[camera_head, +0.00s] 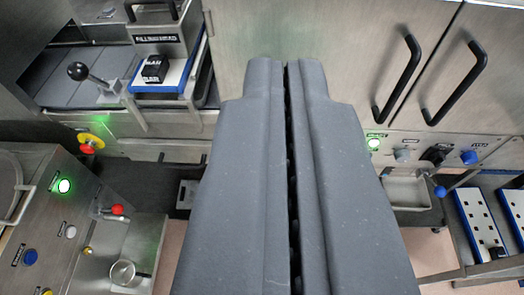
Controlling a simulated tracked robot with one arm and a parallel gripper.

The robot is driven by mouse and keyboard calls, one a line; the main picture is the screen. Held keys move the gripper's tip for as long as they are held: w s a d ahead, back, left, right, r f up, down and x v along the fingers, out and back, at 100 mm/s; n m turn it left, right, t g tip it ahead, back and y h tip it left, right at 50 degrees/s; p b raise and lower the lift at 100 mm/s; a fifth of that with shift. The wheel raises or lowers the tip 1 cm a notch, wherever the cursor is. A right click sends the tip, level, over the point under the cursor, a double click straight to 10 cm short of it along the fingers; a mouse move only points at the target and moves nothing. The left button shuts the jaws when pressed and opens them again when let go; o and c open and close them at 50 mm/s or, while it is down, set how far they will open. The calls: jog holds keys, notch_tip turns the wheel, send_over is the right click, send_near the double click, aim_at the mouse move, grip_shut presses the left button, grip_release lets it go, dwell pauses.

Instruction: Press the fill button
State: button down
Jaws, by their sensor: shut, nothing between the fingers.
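My gripper (287,64) fills the middle of the view, its two grey fingers shut together with nothing between them. It points away from the camera and hides what lies directly behind it. A lit green button (64,186) is on the steel panel at the lower left. Another lit green button (374,143) is on the panel under the cabinet at the right. I cannot read the labels, so I cannot tell which control is the fill button. No button in view is visibly touched by the fingers.
A filling head (159,38) stands over a blue-edged mould at upper left, near a black-knobbed lever (78,71). A red and yellow emergency button (91,142) is below. A red-knobbed lever (117,209) rises lower left. Black handles (399,80) and blue trays (476,220) are at right.

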jog(key=w+a+f+n+g+b, duration=0.1)
jog(key=w+a+f+n, duration=0.1)
jog(key=w+f, duration=0.6)
jog(key=w+a+f+n+g+b, duration=0.15)
jog(key=w+f, duration=0.35)
jog(key=f, duration=0.7)
jog(key=w+d+f+n+g+h+b, duration=0.1)
jog(key=w+f+n+g, duration=0.1)
jog(key=f, duration=1.4)
jog(key=w+d+f+n+g+b, duration=0.1)
jog(key=w+f+n, duration=0.3)
jog(key=f, duration=1.2)
jog(key=shift+g+h+b, duration=0.4)
jog(key=shift+g+b, duration=0.15)
jog(key=shift+b, duration=0.2)
jog(key=shift+n, duration=0.25)
jog(key=w+p, duration=0.4)
jog(key=w, duration=0.4)
jog(key=shift+w, duration=0.4)
